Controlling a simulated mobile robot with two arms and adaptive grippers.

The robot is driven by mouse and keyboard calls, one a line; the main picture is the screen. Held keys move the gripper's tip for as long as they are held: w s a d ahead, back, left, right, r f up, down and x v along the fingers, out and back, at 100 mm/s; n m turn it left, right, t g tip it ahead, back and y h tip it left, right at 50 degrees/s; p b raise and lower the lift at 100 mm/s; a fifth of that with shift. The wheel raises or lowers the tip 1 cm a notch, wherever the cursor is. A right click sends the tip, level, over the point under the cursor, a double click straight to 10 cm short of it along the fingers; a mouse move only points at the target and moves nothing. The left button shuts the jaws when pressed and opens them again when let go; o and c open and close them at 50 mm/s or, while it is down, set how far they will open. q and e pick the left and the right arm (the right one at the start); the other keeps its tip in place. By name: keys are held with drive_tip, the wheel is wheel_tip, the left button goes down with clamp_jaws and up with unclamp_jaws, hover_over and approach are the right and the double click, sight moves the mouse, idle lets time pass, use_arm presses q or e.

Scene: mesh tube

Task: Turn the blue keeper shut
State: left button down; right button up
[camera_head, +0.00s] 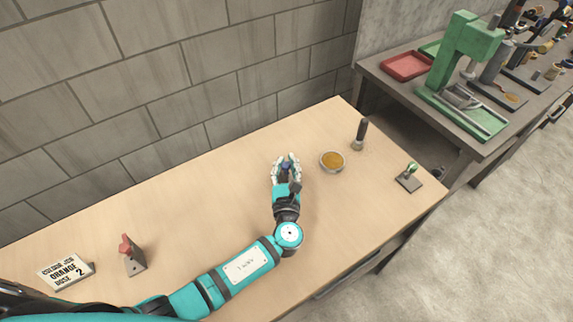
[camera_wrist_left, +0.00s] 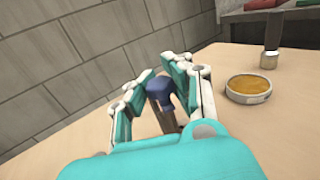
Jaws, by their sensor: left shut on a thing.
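The blue keeper (camera_wrist_left: 159,90) is a dark blue knob on a grey stand (camera_wrist_left: 167,121), seen in the left wrist view between my fingers. In the head view only a small dark blue part of the keeper (camera_head: 286,167) shows. My left gripper (camera_head: 286,161) is around the keeper and shut on it, at the middle of the table. The left gripper (camera_wrist_left: 160,84) also fills the middle of the wrist view, with a finger on each side of the knob. The fingers and palm hide much of the stand. My right gripper is not in view.
A dish of orange-brown stuff (camera_head: 332,161) sits right of the gripper, with a dark-handled tool (camera_head: 360,134) beyond. A green-knobbed stand (camera_head: 409,177) is near the right edge. A brick wall (camera_head: 180,80) borders the table.

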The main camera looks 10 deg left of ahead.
use_arm(q)
drive_tip(key=shift+s+f+n+g+y+b, duration=0.15)
drive_tip(key=shift+n+g+y+b, duration=0.4)
drive_tip(key=shift+n+y, duration=0.5)
drive_tip(key=shift+f+n+g+y+b, duration=0.15)
drive_tip(key=shift+n+g+y+b, duration=0.45)
drive_tip(key=shift+y, duration=0.75)
drive_tip(key=c, duration=1.5)
unclamp_jaws()
drive_tip(key=shift+c, duration=0.2)
drive_tip(key=o, duration=0.4)
drive_tip(key=shift+s+d+r, duration=0.1)
drive_tip(key=shift+s+r, duration=0.05)
drive_tip(key=shift+r, duration=0.1)
drive_tip(key=shift+o, duration=0.2)
drive_tip(key=v, duration=1.1)
drive_tip(key=shift+s+d+f, duration=0.15)
drive_tip(key=shift+s+d, duration=0.15)
